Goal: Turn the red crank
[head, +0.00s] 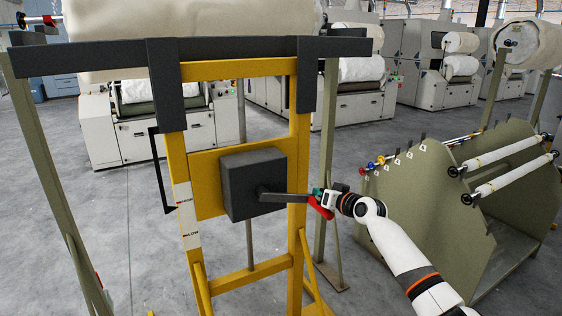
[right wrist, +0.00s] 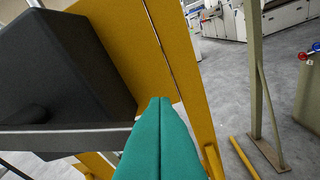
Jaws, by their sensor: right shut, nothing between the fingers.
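The crank has a dark arm (head: 284,197) reaching right from a black box (head: 250,176) on a yellow frame. Its red handle (head: 320,209) hangs at the arm's outer end. My right gripper (head: 317,193) is at that end, right beside the red handle. In the right wrist view, its two teal fingers (right wrist: 158,105) are pressed together with nothing between them. There the crank arm (right wrist: 65,139) runs in from the left behind the fingers, and the red handle does not show. I cannot tell whether the fingers touch the crank. My left gripper is not in view.
The yellow frame (head: 296,140) stands under a dark crossbar (head: 230,47) between olive posts. An olive rack (head: 425,205) with white rollers stands close to my right arm. Carding machines (head: 130,130) line the back. Grey floor (head: 130,240) is open at left.

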